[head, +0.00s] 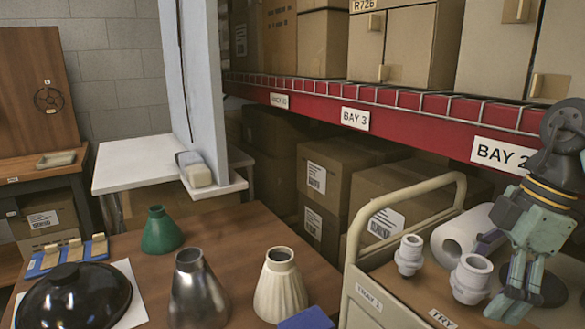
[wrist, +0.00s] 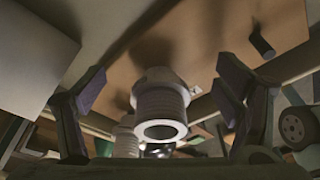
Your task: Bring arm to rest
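My gripper (head: 510,272) is at the right of the head view, low over the cart and close to a white ribbed socket (head: 470,279). In the wrist view my gripper (wrist: 162,85) has its two purple-padded fingers spread wide. A white ribbed socket (wrist: 160,105) shows in the gap between them, with clear space on both sides, so neither finger touches it. A second white socket (head: 409,255) stands on the cart, further left. My gripper holds nothing.
The cart (head: 385,314) has a raised beige handle and carries a white roll (head: 462,232). The brown table (head: 235,238) at left holds green (head: 161,232), metal (head: 196,290) and cream (head: 281,287) shades and a black dome (head: 72,297). A red shelf beam (head: 395,120) runs behind.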

